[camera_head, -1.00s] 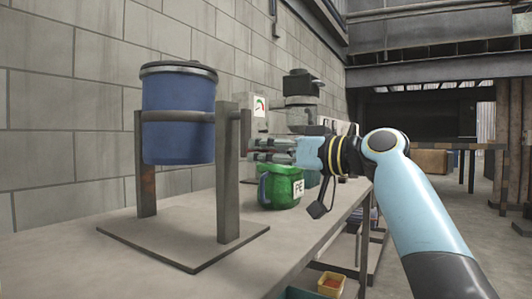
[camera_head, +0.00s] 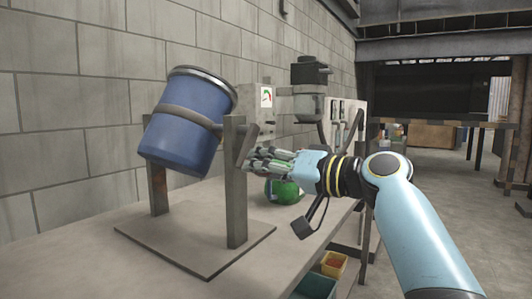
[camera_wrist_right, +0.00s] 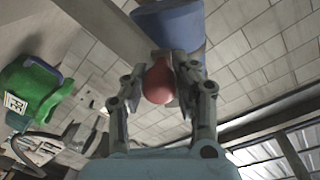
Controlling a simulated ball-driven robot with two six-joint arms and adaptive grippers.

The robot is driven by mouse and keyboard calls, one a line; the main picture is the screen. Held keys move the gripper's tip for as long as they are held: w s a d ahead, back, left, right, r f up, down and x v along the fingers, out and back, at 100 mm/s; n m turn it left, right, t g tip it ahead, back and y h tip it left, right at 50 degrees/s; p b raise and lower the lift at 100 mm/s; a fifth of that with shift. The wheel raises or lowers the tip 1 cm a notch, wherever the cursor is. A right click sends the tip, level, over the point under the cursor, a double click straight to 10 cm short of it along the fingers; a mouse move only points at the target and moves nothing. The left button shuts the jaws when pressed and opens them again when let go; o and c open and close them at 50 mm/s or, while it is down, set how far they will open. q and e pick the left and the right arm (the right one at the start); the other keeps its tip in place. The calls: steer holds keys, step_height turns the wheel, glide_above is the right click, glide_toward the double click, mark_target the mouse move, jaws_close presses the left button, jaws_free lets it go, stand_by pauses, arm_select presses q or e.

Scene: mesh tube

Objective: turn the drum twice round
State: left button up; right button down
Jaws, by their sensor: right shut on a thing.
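The blue drum (camera_head: 185,125), with a grey rim and a metal band, hangs tilted between two posts of its stand (camera_head: 237,205), its top leaning right. It also shows in the right wrist view (camera_wrist_right: 170,25). A crank arm (camera_head: 247,146) hangs slanting down at the right post. My right gripper (camera_head: 251,162) is at the crank's lower end. In the right wrist view its fingers are shut around a red knob (camera_wrist_right: 158,82). The knob is hidden by the fingers in the head view. My left gripper is not in view.
The stand's flat base (camera_head: 195,245) rests on a grey bench (camera_head: 80,250) along a block wall. A green jug (camera_head: 284,192) stands behind my right gripper. A machine with a gauge (camera_head: 266,97) is farther back. Small bins (camera_head: 333,264) sit below the bench edge.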

steer(key=shift+s+a+r+m+p, duration=0.1)
steer(key=shift+s+r+m+p, duration=0.1)
steer(key=shift+m+p, duration=0.15)
steer(key=c, duration=1)
jaws_free()
steer(key=v, duration=1.2)
